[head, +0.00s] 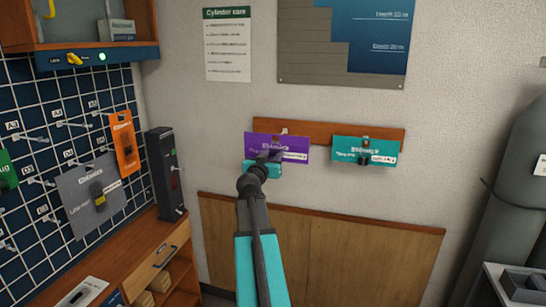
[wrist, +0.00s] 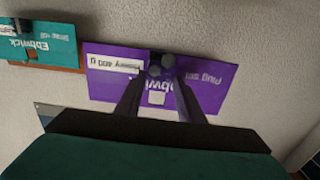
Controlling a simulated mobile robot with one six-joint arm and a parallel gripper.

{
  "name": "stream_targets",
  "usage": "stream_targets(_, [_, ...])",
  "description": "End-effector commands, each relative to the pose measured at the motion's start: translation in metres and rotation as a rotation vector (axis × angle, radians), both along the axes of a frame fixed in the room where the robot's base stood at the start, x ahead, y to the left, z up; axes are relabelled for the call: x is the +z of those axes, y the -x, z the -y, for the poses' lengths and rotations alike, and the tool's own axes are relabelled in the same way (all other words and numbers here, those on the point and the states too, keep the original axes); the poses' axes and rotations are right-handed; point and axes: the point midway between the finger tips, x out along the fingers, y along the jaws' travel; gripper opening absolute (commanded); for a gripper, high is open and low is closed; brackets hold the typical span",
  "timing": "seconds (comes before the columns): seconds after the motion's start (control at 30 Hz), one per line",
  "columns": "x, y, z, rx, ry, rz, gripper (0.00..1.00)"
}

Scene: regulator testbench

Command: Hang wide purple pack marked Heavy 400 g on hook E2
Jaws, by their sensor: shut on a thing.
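The wide purple pack (head: 262,142) is at the left end of the wooden wall rail, with its face toward me. It also fills the middle of the wrist view (wrist: 212,88), upside down, with a white label that appears to read Heavy 400 g. My gripper (wrist: 161,68) is shut on the pack near its middle; in the head view my gripper (head: 268,160) covers part of its lower front. I cannot tell whether the pack still rests on its peg. The blue grid board (head: 62,155) with hooks is at the left; no E2 label is readable.
A teal pack (head: 364,145) hangs right of the purple one on the wooden rail (head: 322,130). A grey pack (head: 92,188) and an orange pack (head: 124,142) hang on the board. A dark upright device (head: 165,172) stands beside it, above the wooden cabinet (head: 152,250). Grey cylinders (head: 520,190) stand at right.

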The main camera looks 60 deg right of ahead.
Motion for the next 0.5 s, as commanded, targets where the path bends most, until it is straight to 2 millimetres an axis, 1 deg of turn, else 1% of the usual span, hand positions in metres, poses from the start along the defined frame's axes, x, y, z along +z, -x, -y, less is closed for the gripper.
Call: stream_targets(0.5, [0.001, 0.005, -0.017, 0.002, 0.002, 0.000, 0.08])
